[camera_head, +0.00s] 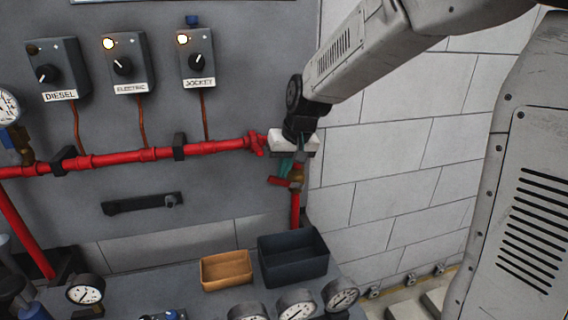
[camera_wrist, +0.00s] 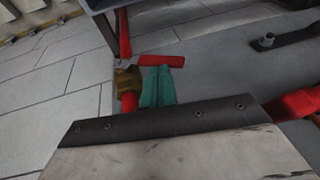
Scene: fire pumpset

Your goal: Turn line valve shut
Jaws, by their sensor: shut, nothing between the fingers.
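The line valve has a brass body (camera_head: 297,176) on the red vertical pipe at the right end of the red line. Its red lever (camera_head: 275,181) sticks out to the left, across the pipe. In the wrist view the brass body (camera_wrist: 127,83) is left of my fingers and the red lever (camera_wrist: 161,61) lies just beyond their tips. My gripper (camera_head: 284,174) has teal fingers, which hide part of the valve in the head view. In the wrist view my gripper (camera_wrist: 162,70) is shut and empty, its tips close to the lever; I cannot tell whether they touch.
A red horizontal pipe (camera_head: 113,158) runs along the grey panel. Three control boxes, such as the jockey box (camera_head: 197,60), hang above it. A dark bin (camera_head: 293,260) and an orange tray (camera_head: 226,270) stand below the valve, with several gauges in front. A block wall is at right.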

